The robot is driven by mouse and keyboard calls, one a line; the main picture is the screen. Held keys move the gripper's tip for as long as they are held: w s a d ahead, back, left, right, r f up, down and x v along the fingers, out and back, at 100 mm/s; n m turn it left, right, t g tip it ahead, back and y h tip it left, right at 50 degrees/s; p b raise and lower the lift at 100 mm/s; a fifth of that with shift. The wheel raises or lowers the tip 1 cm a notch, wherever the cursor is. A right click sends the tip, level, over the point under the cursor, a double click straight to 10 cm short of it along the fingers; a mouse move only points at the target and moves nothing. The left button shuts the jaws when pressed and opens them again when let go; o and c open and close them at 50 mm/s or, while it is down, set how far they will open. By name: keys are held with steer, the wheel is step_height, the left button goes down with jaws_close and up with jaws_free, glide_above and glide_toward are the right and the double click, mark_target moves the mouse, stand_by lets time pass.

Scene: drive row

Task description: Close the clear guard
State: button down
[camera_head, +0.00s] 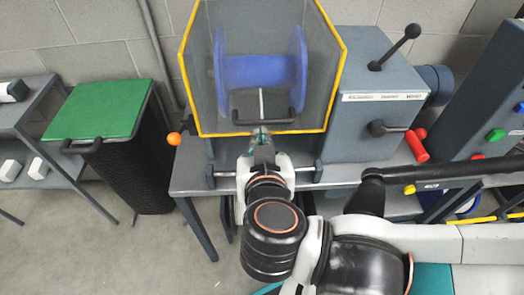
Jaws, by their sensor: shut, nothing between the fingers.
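The clear guard (205,95) has a yellow frame and stands in front of a blue spool (255,72) on the grey machine. Its lower edge carries a black bar handle (263,117). My gripper (260,132) is at the guard's lower yellow edge, just below the handle. It is shut and appears empty. I cannot tell whether the fingertips touch the guard or the handle. The spool shows through the clear panel.
A small orange ball knob (174,139) sticks out at the left. A green-lidded black bin (100,110) stands further left. Bare floor shows at lower left.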

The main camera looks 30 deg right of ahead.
steer(key=shift+v, duration=2.2)
steer(key=shift+r, duration=0.1)
